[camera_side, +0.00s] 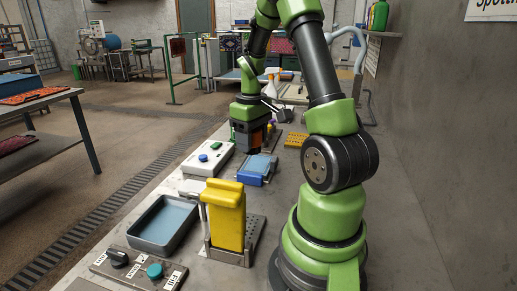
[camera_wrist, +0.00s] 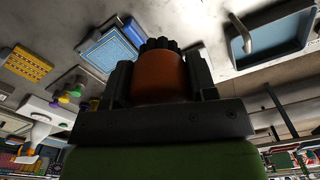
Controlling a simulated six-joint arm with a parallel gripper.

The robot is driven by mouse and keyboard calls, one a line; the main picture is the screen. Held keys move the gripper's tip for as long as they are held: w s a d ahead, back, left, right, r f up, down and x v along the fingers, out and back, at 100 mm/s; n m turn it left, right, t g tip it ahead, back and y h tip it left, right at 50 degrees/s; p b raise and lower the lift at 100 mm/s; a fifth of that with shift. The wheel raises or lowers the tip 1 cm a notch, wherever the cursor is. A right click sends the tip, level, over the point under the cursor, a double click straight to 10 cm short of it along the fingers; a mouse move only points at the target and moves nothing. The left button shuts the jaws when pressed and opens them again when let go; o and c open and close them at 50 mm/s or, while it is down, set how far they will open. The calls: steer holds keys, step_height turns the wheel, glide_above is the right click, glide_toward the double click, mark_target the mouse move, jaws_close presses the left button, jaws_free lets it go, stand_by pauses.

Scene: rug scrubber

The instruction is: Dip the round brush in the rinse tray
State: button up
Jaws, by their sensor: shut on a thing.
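My gripper (camera_wrist: 161,88) is shut on the round brush (camera_wrist: 158,74), which has an orange body and dark bristles, between two dark fingers. The bristle tips are hard to make out there. A dark grey tray with a flat blue inside (camera_side: 143,239) stands at the front left, well apart from the brush; it also shows in the wrist view (camera_wrist: 285,50). No label shows which tray is for rinsing.
A yellow block on a stand (camera_side: 228,215) rises beside the grey tray.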

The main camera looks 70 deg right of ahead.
steer(key=w+a+n, duration=0.3)
steer(key=w+a, duration=0.5)
steer(key=w, duration=0.3)
steer(key=n, duration=0.2)
glide_above(166, 227)
step_height(166, 227, down, 6)
steer(key=shift+f, duration=3.7)
steer(key=shift+f, duration=0.55)
steer(key=shift+r, duration=2.75)
steer(key=shift+r, duration=1.5)
